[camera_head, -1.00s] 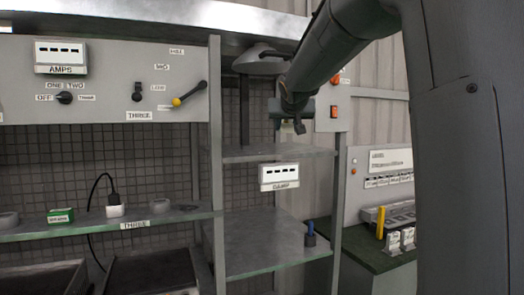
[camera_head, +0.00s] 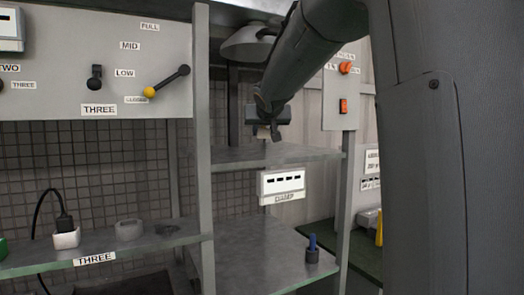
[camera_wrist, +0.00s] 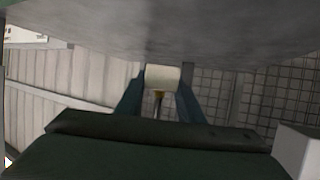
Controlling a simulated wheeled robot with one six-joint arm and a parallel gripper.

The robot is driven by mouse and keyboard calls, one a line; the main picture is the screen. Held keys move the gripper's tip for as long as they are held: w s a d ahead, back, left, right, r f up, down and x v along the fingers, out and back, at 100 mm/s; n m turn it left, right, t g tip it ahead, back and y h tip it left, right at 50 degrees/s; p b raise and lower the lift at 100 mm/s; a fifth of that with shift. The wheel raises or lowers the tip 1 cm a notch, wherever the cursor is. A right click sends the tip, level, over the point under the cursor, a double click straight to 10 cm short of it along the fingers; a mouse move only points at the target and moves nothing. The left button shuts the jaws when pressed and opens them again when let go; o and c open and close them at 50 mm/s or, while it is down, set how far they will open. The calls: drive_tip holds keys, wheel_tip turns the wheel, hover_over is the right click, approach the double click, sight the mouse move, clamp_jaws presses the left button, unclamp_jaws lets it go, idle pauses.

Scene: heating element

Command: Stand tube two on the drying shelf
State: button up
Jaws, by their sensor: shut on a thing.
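My gripper (camera_head: 270,128) hangs just above the upper right shelf (camera_head: 225,158), under a grey lamp-like hood (camera_head: 247,45). In the wrist view its two fingers close on a pale, cream-coloured piece (camera_wrist: 162,76) with a thin brownish rod below it. This may be tube two; no number on it can be read.
A lower shelf (camera_head: 255,250) holds a blue-topped piece in a dark round holder (camera_head: 312,250). A grey post (camera_head: 203,120) stands left of the shelves. The left shelf (camera_head: 40,262) carries a plug in a white socket (camera_head: 66,238) and a grey ring (camera_head: 128,229).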

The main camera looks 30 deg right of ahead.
sight(263, 154)
drive_tip(key=shift+f+b, duration=1.3)
drive_tip(key=shift+f, duration=1.35)
drive_tip(key=o, duration=1.2)
drive_tip(key=shift+f, duration=0.1)
drive_tip(key=v, duration=1.2)
drive_tip(key=shift+s, duration=0.1)
